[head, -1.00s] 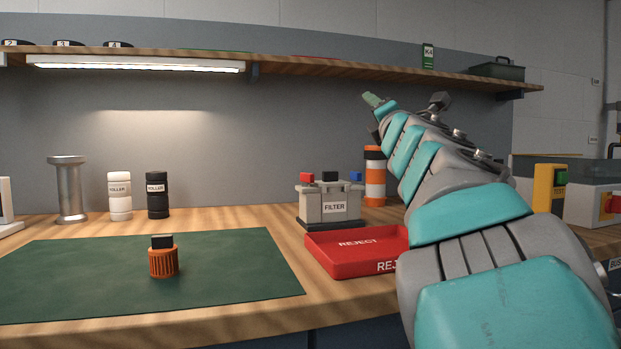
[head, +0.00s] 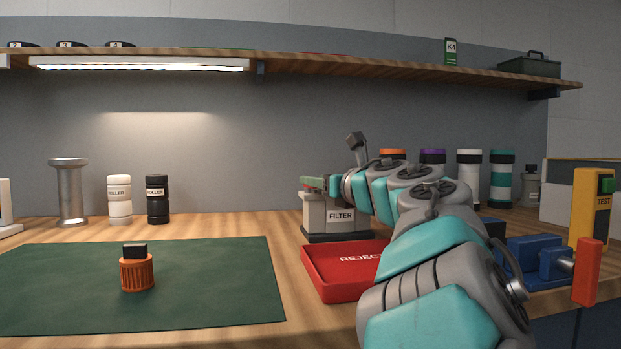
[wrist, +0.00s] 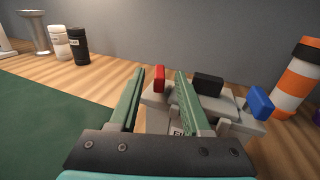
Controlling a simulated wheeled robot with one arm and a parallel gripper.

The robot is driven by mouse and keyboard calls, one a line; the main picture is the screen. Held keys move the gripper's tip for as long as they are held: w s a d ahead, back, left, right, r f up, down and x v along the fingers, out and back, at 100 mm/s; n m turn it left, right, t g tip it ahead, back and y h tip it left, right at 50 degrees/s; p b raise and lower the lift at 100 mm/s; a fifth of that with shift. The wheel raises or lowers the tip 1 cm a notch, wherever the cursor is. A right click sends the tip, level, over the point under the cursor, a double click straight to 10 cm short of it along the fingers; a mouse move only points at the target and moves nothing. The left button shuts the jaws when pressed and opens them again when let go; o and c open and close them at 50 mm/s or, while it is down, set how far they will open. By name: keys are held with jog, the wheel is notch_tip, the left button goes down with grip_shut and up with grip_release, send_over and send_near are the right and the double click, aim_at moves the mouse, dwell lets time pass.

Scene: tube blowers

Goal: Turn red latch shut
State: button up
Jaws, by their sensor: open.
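The grey filter box (head: 340,216) stands on the bench behind the red reject tray. In the wrist view its top carries a red latch (wrist: 159,78) at the left, a black latch (wrist: 208,84) in the middle and a blue latch (wrist: 260,103) at the right. The red latch stands up from the box. My gripper (wrist: 160,72) is open and empty, and the red latch shows between its two green fingers. I cannot tell whether either finger touches it. In the head view my gripper (head: 313,183) is at the box's top and the latches are hidden.
The red reject tray (head: 318,284) lies in front of the box. An orange-and-white cylinder (wrist: 297,78) stands to the box's right. White and black rollers (head: 157,200) stand at the left. The green mat (head: 60,275) holds an orange knurled part (head: 137,273). A shelf (head: 400,68) runs above.

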jog(key=shift+x, duration=1.75)
grip_shut()
